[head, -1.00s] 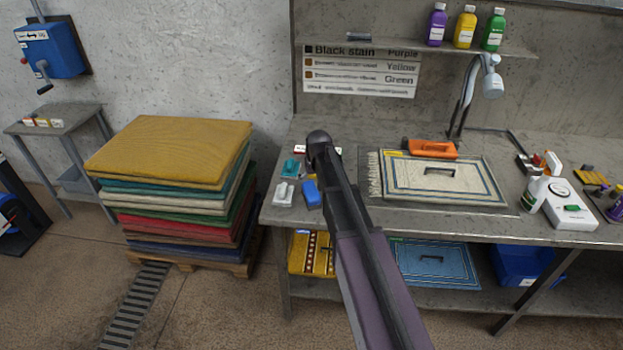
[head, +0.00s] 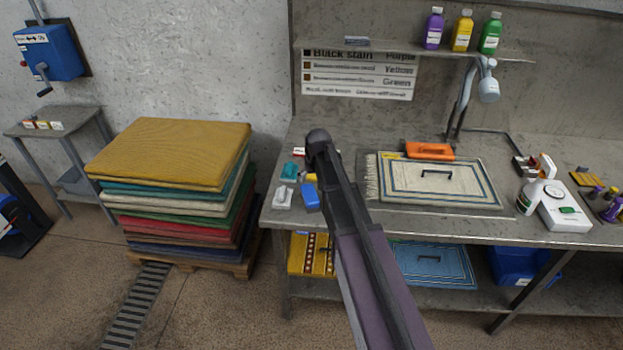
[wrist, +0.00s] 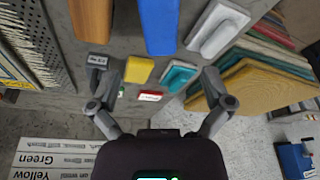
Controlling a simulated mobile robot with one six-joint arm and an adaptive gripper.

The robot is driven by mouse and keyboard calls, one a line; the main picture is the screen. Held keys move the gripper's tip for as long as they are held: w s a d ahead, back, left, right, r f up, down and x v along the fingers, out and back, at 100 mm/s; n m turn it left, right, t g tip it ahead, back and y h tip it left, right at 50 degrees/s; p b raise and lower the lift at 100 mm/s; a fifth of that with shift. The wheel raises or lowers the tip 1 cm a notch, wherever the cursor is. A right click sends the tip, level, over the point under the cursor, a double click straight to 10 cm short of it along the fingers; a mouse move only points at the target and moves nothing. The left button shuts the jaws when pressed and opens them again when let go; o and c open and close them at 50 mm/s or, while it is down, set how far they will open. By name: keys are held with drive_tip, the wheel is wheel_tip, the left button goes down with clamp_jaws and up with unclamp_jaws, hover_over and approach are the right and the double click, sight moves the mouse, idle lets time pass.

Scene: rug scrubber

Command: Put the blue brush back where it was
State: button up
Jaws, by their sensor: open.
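The blue brush (head: 310,196) lies at the front left of the workbench, next to a white brush (head: 283,197). In the wrist view the blue brush (wrist: 159,25) is a long block running off the top edge. My gripper (wrist: 162,72) is open, its two fingers spread wide. Nothing is held between them; the near end of the blue brush lies beyond the fingertips, roughly midway between them. In the head view my arm hides the gripper's fingers. Whether the brush's whole underside rests on the bench cannot be told.
In the wrist view a yellow block (wrist: 139,69), a teal brush (wrist: 179,77), the white brush (wrist: 217,29) and a brown block (wrist: 91,18) surround the blue brush. A rug sample (head: 440,185) with an orange tool (head: 430,151) lies right. Stacked rugs (head: 175,155) stand left.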

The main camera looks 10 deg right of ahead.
drive_tip(key=s+g, duration=0.3)
drive_tip(key=s, duration=2.3)
drive_tip(key=shift+s+a+f+m, duration=0.2)
drive_tip(key=shift+a+f+m, duration=0.15)
drive_tip(key=shift+m, duration=0.05)
